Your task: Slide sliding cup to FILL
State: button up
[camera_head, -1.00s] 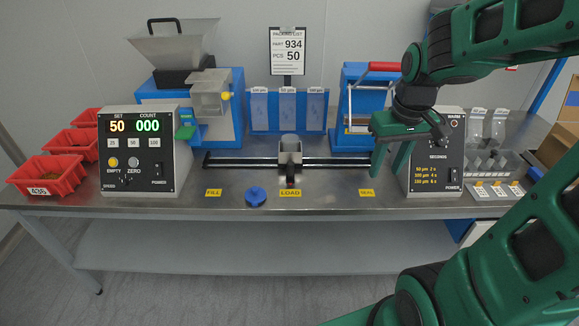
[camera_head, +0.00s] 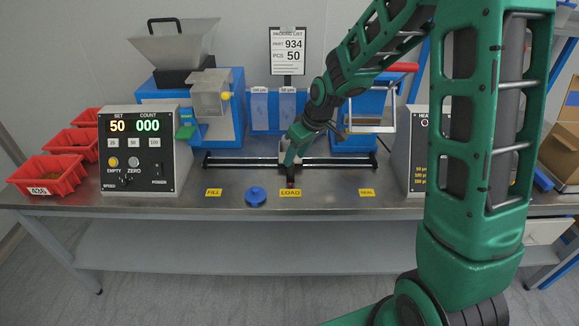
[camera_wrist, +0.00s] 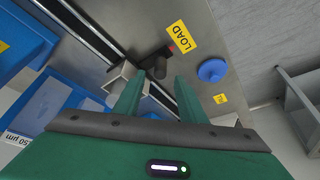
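The sliding cup (camera_wrist: 119,80) sits on the black rail (camera_head: 240,161) at the yellow LOAD label (camera_head: 291,192). In the head view my gripper (camera_head: 290,160) is in front of the cup and hides most of it. The wrist view shows my gripper (camera_wrist: 155,85) open, its two fingers apart near the cup. The dark knob (camera_wrist: 158,66) of the cup shows just beyond and between the fingertips; I cannot tell if they touch it. The yellow FILL label (camera_head: 213,192) is to the left along the rail.
The counter box (camera_head: 145,150) and the blue hopper machine (camera_head: 228,120) stand at the left. The rail's left stretch looks clear.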

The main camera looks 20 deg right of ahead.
jog(key=shift+x, duration=3.2)
grip_shut()
